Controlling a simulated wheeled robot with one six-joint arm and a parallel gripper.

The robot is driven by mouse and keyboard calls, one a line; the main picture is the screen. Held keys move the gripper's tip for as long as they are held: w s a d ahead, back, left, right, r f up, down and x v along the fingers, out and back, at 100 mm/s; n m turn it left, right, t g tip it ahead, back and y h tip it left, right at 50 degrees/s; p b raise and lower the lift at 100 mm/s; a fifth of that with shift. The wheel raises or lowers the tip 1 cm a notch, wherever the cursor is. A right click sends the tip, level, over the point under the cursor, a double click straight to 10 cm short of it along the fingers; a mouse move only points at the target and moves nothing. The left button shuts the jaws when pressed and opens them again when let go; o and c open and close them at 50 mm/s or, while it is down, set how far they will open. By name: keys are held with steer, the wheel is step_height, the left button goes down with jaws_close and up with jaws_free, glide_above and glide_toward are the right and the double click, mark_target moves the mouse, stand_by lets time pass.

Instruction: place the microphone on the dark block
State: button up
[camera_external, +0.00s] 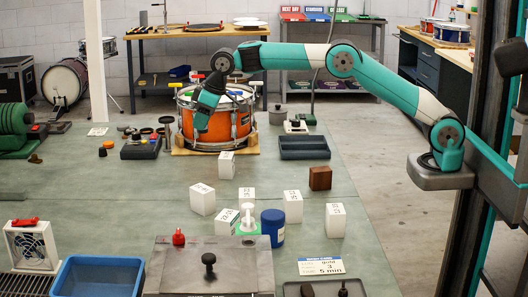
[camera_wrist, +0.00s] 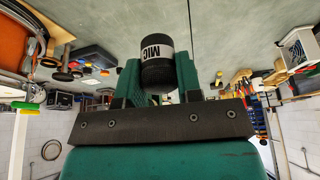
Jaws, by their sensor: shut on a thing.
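A black microphone with a white band lettered MIC (camera_wrist: 157,62) is held between the green fingers of my gripper (camera_wrist: 160,76) in the wrist view. In the external view my gripper (camera_external: 203,113) hangs in front of the orange drum, and the microphone cannot be made out there.
The orange drum (camera_external: 232,128) stands behind my gripper. Labelled white blocks (camera_external: 202,199), a blue jar (camera_external: 273,228) and a pump bottle (camera_external: 247,222) crowd the middle front. A dark tray (camera_external: 304,147) lies behind the brown block.

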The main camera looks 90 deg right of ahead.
steer(key=shift+s+r, duration=0.1)
steer(key=shift+r, duration=0.45)
steer(key=shift+s+r+m+p, duration=0.2)
steer(key=shift+s+m+p, duration=0.1)
steer(key=shift+m, duration=0.1)
steer(key=s+d+r+m+g+h+p, duration=0.15)
steer(key=s+m+p, duration=0.25)
steer(key=s+m, duration=0.5)
steer(key=s+r+m+g+h+p, duration=0.1)
steer(key=s+r+m+g+p, duration=0.4)
steer(key=s, duration=0.8)
steer(key=s+d+f+m+h+p, duration=0.1)
steer(key=s+m+p, duration=0.2)
steer(key=s+m, duration=0.65)
steer(key=p, duration=0.2)
glide_above(324, 167)
steer(key=w+a, duration=0.1)
steer(key=shift+n+g, duration=0.25)
steer(key=shift+n, duration=0.1)
step_height(324, 167, down, 15)
steer(key=shift+a+f, duration=0.1)
steer(key=shift+f, duration=0.1)
steer(key=shift+f+p, duration=0.3)
steer(key=shift+f, duration=1.8)
